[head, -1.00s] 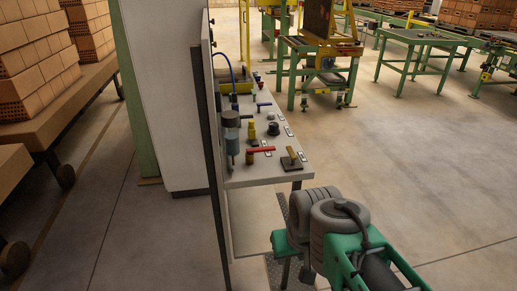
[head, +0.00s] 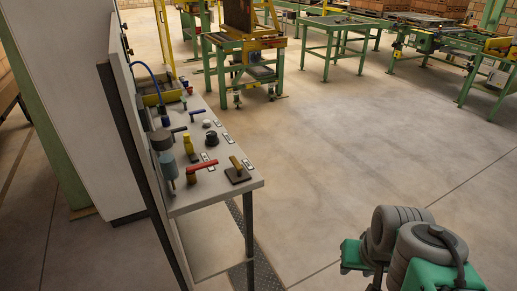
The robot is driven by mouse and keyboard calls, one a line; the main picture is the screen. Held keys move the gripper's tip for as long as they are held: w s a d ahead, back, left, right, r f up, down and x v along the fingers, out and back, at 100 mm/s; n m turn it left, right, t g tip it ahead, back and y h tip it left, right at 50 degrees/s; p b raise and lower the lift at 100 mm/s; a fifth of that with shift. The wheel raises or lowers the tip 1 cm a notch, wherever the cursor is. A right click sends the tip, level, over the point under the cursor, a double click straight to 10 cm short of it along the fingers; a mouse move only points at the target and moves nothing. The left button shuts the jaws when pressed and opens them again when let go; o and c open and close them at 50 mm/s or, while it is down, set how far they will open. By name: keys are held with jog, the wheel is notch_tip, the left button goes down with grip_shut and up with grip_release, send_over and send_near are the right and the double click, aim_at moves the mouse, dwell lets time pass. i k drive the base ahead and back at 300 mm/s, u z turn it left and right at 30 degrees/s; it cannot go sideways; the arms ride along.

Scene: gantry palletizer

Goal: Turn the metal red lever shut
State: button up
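The red lever (head: 203,165) is on the grey panel table, at its near end. Its handle lies roughly level and points to the right across the table, with its left end at a small dark base. My arm, green and grey, is at the lower right, well apart from the lever and the table. I cannot make out my gripper's fingers in this view. Nothing of mine touches the lever.
A yellow valve (head: 189,144) and a black knob (head: 212,139) sit behind. Open floor (head: 330,160) lies right of the table.

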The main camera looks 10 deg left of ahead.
aim_at(190, 170)
jog(key=z, duration=0.25)
jog(key=i, duration=0.6)
jog(key=u, duration=2.3)
